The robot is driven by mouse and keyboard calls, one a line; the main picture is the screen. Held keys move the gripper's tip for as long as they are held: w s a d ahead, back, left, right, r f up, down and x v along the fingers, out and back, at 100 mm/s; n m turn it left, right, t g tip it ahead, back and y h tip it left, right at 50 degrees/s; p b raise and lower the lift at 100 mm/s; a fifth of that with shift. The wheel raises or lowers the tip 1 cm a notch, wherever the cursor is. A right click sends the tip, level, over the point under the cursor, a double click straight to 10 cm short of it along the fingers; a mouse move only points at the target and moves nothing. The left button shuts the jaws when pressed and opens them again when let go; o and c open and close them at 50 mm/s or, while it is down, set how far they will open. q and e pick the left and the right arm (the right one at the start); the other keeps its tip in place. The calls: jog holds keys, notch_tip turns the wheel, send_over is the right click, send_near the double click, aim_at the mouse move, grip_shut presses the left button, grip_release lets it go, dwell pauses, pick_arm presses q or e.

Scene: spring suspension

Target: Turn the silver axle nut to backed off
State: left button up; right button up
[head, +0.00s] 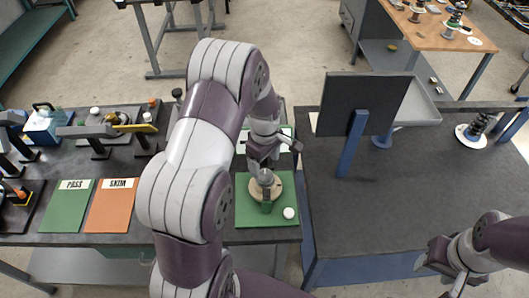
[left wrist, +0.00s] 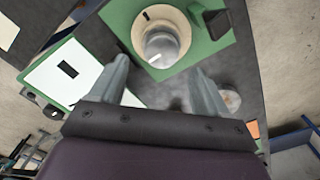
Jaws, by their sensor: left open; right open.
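The silver axle nut (left wrist: 161,46) is a round grey metal piece with a white mark on its near side. It stands on a round tan wooden disc (left wrist: 140,22), which rests on a green mat (left wrist: 112,12). In the head view the nut (head: 265,177) and disc (head: 254,192) show just below my left gripper (head: 262,160). My left gripper is open; in the left wrist view its fingers (left wrist: 160,68) are spread to either side of the nut's near edge. Contact cannot be told. My right gripper (head: 455,278) is open and empty at the lower right.
A dark block (head: 266,199) and a white round piece (head: 289,213) are by the disc. Green PASS (head: 67,210) and orange SKIM (head: 111,212) mats lie left. A dark panel on a blue post (head: 350,145) stands right. The right bench's front is clear.

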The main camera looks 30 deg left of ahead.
aim_at(264, 174)
pick_arm(q)
notch_tip(264, 174, up, 8)
jog(key=b, duration=0.1)
dwell(0.4)
